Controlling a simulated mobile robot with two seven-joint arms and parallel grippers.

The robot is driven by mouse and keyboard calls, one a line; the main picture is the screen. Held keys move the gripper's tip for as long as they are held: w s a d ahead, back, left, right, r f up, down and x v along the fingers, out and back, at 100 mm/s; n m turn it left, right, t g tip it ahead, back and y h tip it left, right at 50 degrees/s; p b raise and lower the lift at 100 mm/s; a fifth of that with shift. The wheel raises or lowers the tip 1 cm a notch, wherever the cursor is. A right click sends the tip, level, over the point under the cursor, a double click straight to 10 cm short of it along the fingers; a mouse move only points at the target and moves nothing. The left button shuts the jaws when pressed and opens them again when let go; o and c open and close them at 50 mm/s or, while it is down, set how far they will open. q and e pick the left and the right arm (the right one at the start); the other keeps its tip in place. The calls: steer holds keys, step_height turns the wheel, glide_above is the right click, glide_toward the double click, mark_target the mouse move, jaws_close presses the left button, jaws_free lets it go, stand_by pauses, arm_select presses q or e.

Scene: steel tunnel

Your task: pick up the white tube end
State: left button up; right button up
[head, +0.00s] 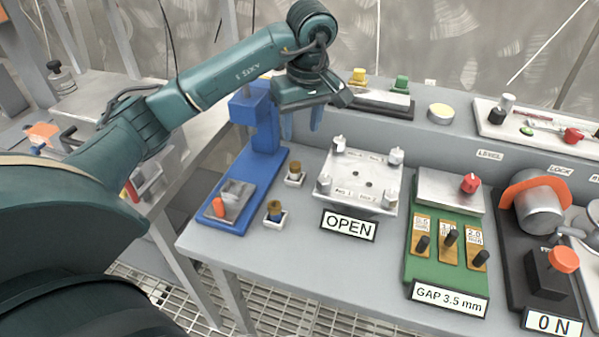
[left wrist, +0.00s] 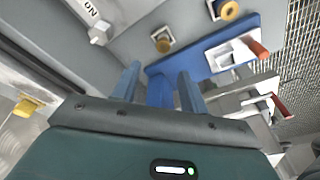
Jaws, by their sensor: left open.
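No part is marked as the white tube end. My right gripper is not in view.
Two brass-coloured plugs in white holders, front (head: 274,210) and rear (head: 295,172), stand by the press. A silver plate with posts (head: 358,183) has an OPEN sign (head: 348,225). A green gap fixture (head: 446,235) and a black unit with an orange knob (head: 564,260) stand right.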

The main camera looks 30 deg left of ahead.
arm_select(q)
glide_above(295, 165)
steer(key=d, duration=0.1)
step_height(295, 165, down, 5)
steer(key=shift+a+f+p, duration=0.15)
steer(key=shift+a+f, duration=0.1)
steer(key=shift+f, duration=1.15)
steer(key=shift+a+f+p, duration=0.15)
steer(key=shift+a+f, duration=0.05)
steer(key=shift+f, duration=1.2)
steer(key=shift+c, duration=0.2)
jaws_close()
